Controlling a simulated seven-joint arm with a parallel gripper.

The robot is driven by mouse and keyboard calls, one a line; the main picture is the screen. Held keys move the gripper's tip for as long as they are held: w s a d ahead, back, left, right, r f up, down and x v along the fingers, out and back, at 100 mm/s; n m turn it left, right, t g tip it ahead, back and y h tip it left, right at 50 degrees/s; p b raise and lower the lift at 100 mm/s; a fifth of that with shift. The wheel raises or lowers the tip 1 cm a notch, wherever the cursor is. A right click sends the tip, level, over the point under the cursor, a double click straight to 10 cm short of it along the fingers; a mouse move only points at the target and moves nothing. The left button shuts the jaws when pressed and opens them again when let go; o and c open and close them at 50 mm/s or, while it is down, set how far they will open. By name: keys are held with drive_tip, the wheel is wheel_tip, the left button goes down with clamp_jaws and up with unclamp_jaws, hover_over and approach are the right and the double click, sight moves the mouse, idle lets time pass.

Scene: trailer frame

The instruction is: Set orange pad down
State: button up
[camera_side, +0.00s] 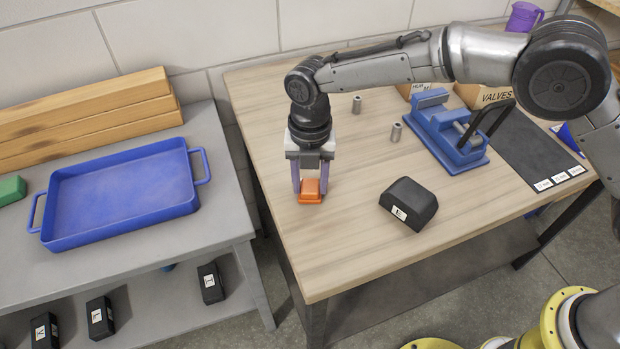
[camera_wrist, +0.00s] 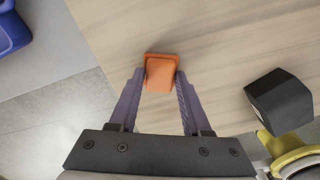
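The orange pad (camera_side: 310,191) is a small block with a wider lower rim, low at the left part of the wooden table. My gripper (camera_side: 311,184) points straight down over it, with one purple finger on each side. In the wrist view the orange pad (camera_wrist: 161,72) sits between the tips of my gripper (camera_wrist: 161,76), which appear closed against its sides. The pad looks level and at or just above the tabletop; I cannot tell whether its underside touches.
A black block (camera_side: 408,204) stands to the right on the wooden table (camera_side: 350,255). A blue vise (camera_side: 447,130) and small metal cylinders (camera_side: 396,132) are farther back. A blue tray (camera_side: 120,190) is on the grey bench at left. The table's front left is clear.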

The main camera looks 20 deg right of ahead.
sight(310, 185)
drive_tip(key=shift+o, duration=1.4)
drive_tip(key=shift+r, duration=0.1)
wheel_tip(310, 185, up, 12)
drive_tip(key=shift+r, duration=0.1)
